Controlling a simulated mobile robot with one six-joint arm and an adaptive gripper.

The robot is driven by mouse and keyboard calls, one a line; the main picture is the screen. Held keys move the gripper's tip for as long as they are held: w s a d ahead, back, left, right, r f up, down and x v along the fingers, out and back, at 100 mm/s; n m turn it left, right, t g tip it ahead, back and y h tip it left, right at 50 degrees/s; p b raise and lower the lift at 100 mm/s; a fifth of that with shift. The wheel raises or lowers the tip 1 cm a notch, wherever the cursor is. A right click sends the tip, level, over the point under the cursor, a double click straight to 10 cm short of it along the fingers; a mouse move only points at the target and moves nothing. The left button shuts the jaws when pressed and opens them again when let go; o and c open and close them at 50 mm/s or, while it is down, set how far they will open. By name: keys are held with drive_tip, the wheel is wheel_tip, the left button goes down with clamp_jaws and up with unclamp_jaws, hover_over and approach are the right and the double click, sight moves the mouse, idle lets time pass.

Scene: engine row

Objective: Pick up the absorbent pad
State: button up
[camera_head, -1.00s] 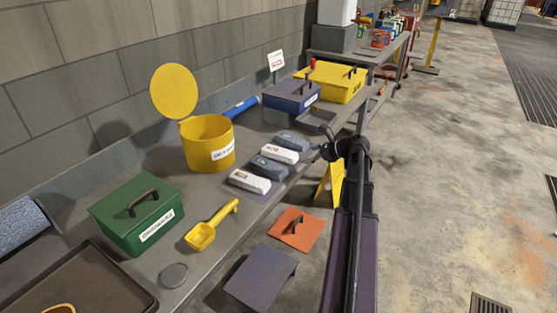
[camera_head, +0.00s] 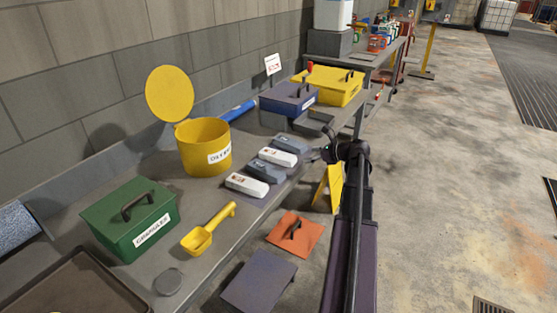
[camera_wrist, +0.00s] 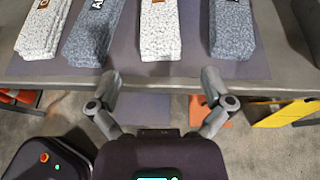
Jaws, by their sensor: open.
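Several speckled absorbent pads lie side by side on a dark mat (camera_wrist: 195,60) on the bench, alternating white and blue-grey. They are a near white pad (camera_head: 247,185) (camera_wrist: 42,27), a grey pad (camera_head: 265,171) (camera_wrist: 92,30), a second white pad (camera_head: 277,157) (camera_wrist: 160,30) and a far grey pad (camera_head: 290,144) (camera_wrist: 232,30). Their labels are partly cut off in the wrist view, and I cannot tell which one the task means. My gripper (camera_wrist: 160,85) is open and empty at the bench's front edge, with the second white pad centred beyond its fingers. In the head view my gripper (camera_head: 328,153) is right of the pads, apart from them.
A yellow bin (camera_head: 204,150) with raised lid, a green box (camera_head: 130,222) and a yellow scoop (camera_head: 207,231) stand nearer on the bench (camera_head: 215,255). An orange lidded thing (camera_head: 294,234) is low beside the bench.

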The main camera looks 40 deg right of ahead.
sight(288, 157)
drive_tip(key=shift+b+x, duration=0.9)
drive_tip(key=shift+x, duration=2.05)
drive_tip(key=b+x, duration=0.2)
drive_tip(key=x, duration=0.2)
drive_tip(key=shift+w+f, duration=0.1)
drive_tip(key=shift+f, duration=0.1)
drive_tip(key=shift+w+a, duration=0.25)
drive_tip(key=shift+w, duration=0.1)
drive_tip(key=c, duration=0.9)
